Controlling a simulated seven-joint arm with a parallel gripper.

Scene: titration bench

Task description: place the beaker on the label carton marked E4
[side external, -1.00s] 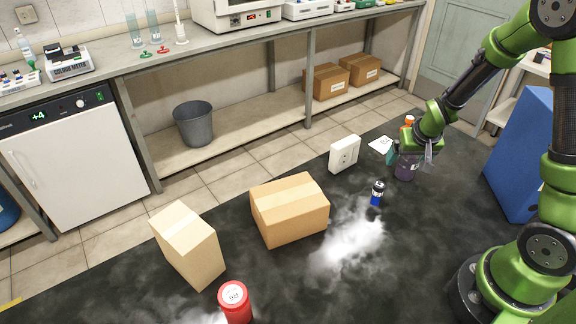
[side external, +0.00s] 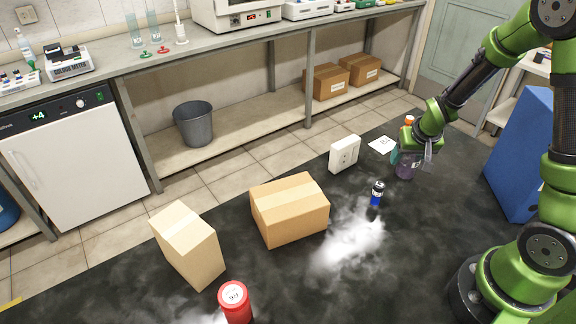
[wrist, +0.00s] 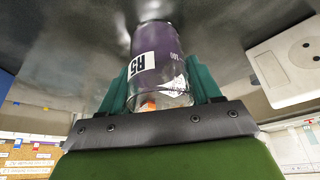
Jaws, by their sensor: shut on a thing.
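The beaker (side external: 405,168) is clear glass with purple in it, at the right of the dark mat. In the wrist view it (wrist: 158,48) carries a white label reading R5. My gripper (side external: 409,158) is shut on it, with a green finger on each side. I cannot tell whether its base touches the mat. A tan carton (side external: 290,211) lies in the middle of the mat and a paler, taller carton (side external: 188,246) stands to its left. I can read no E4 on either.
A blue-and-black battery-like cylinder (side external: 377,193), a white socket box (side external: 344,153) and a white card (side external: 382,146) are near the beaker. A red cylinder (side external: 235,301) stands at the front. A blue block (side external: 522,155) is at the right. An orange cap (side external: 409,120) shows behind my gripper.

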